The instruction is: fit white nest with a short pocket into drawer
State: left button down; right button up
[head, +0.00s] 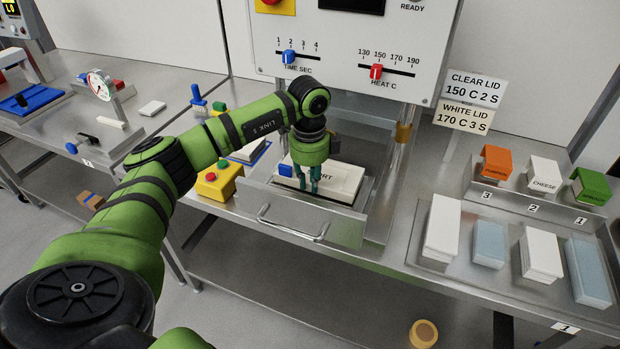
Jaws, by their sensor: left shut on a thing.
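The white nest (344,180) is a flat block with dark lettering ending in "RT" on top, partly hidden by my gripper. It lies within the outline of the open metal drawer (290,207), under the press panel. A blue part (286,170) shows at its left end. My left gripper (309,189) points down over the nest and is shut on it. I cannot tell whether the nest is fully seated on the drawer floor. The pocket is hidden. My right gripper is not in view.
The drawer's handle (292,226) faces the front. A yellow box with a red button (218,182) stands left of the drawer. At right, a tray (437,264) holds white and pale blue blocks; a rack behind holds orange, white and green blocks. A sign (474,88) stands behind.

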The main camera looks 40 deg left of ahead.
pick_arm(q)
jog(key=shift+f+b, duration=0.5)
jog(key=shift+f, duration=0.4)
jog(key=shift+s+d+f, duration=0.1)
jog(key=shift+s+f, duration=0.15)
jog(key=shift+s, duration=0.05)
dwell(0.5)
jog(key=c, duration=1.1)
grip_release()
jog(key=o, duration=0.4)
jog(key=shift+w, duration=0.2)
jog(key=shift+r, duration=0.15)
